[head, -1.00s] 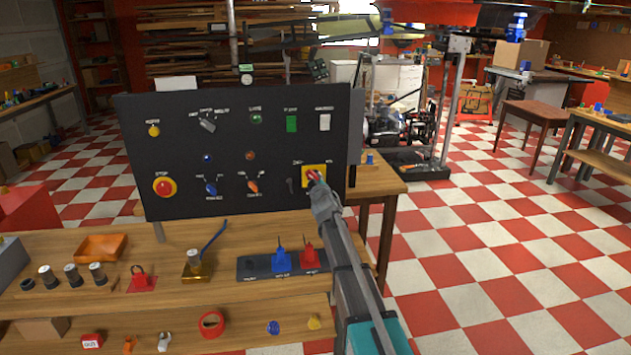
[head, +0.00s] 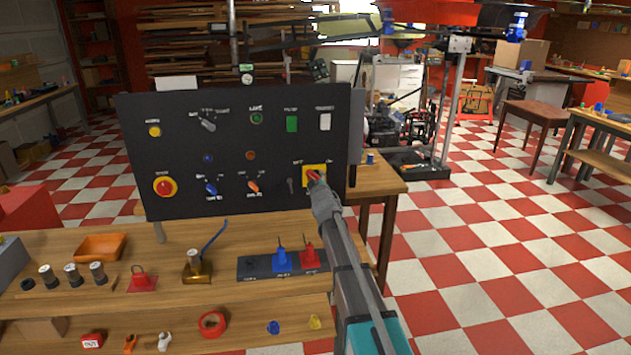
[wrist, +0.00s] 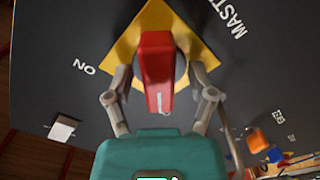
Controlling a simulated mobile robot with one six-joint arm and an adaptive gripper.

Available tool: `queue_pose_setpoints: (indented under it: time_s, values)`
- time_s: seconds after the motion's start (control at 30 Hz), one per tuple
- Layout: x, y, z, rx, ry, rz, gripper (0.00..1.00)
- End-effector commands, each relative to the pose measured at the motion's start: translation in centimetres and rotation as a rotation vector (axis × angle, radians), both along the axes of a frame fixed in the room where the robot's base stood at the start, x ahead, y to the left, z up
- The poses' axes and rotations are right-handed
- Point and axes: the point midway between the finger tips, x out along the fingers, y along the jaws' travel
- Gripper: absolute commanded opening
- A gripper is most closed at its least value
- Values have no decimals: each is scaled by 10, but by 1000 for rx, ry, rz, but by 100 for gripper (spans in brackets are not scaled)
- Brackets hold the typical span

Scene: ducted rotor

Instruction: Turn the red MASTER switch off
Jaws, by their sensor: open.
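The red MASTER switch (head: 312,176) is a rotary handle on a yellow plate at the lower right of the black control panel (head: 230,110). In the wrist view the red handle (wrist: 158,65) fills the top middle, with the yellow plate (wrist: 128,42) behind it. An ON label shows to its left and MASTER to its upper right. My gripper (head: 318,188) is at the switch. In the wrist view my gripper (wrist: 162,78) is open, with one finger on each side of the handle. I cannot tell whether either finger touches it.
An orange knob (head: 253,186), a blue knob (head: 211,188) and a red stop button (head: 164,187) are left of the switch on the panel. Below, red and blue lockout pieces (head: 282,258) stand on the wooden bench (head: 150,298). The checkered floor to the right is open.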

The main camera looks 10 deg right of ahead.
Motion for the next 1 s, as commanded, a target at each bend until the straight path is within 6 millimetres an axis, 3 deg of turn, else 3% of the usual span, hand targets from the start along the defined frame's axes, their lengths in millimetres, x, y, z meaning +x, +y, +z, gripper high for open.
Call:
queue_pose_setpoints:
  time_s: [0.37,1.0]
  values:
    - [-18,0,0,1,0,0,71]
    - [-109,1,0,0,1,1,71]
